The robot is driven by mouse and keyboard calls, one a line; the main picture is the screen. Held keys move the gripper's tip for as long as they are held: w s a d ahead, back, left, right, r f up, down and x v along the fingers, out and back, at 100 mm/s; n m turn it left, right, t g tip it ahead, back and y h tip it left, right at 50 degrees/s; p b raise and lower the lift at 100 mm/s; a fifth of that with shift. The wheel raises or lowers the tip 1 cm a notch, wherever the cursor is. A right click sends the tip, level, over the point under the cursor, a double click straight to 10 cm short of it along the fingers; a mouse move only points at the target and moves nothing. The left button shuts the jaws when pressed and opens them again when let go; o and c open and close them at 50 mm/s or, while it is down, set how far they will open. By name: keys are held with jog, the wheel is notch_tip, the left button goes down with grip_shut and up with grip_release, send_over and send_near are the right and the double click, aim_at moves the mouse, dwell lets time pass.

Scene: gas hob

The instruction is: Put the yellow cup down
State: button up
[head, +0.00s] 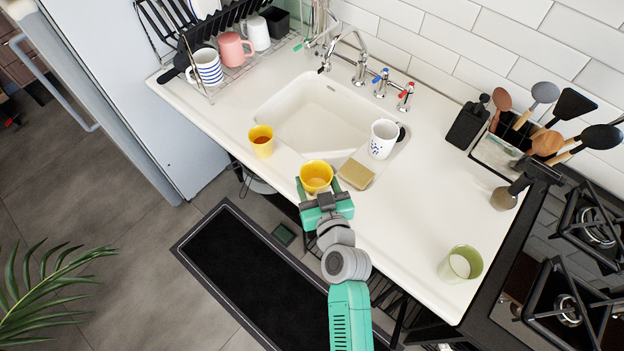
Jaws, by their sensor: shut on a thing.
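A yellow cup (316,172) is between the fingers of my gripper (318,190) at the front edge of the sink counter. My gripper is shut on it, and the cup looks upright with its open top showing. Whether its base touches the counter is hidden. A second yellow cup (261,146), with something reddish-brown inside, stands to the left at the front left of the sink.
A sponge (356,174) lies just right of the held cup. A green cup (460,264) is at the front right. The counter (425,195) between is clear. A dish rack (232,72) stands back left.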

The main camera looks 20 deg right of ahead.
aim_at(312, 180)
jog(key=shift+w+f, duration=0.1)
jog(key=shift+w, duration=0.45)
jog(key=f, duration=0.1)
jog(key=w+f+b, duration=0.1)
jog(key=f+b, duration=0.1)
jog(key=shift+w+f, duration=0.2)
jog(key=shift+w, duration=0.1)
jog(key=shift+s, duration=0.25)
jog(key=shift+w+r, duration=0.1)
jog(key=shift+w, duration=0.05)
jog(key=shift+f, duration=0.2)
jog(key=o, duration=1.1)
jog(key=shift+r, duration=0.1)
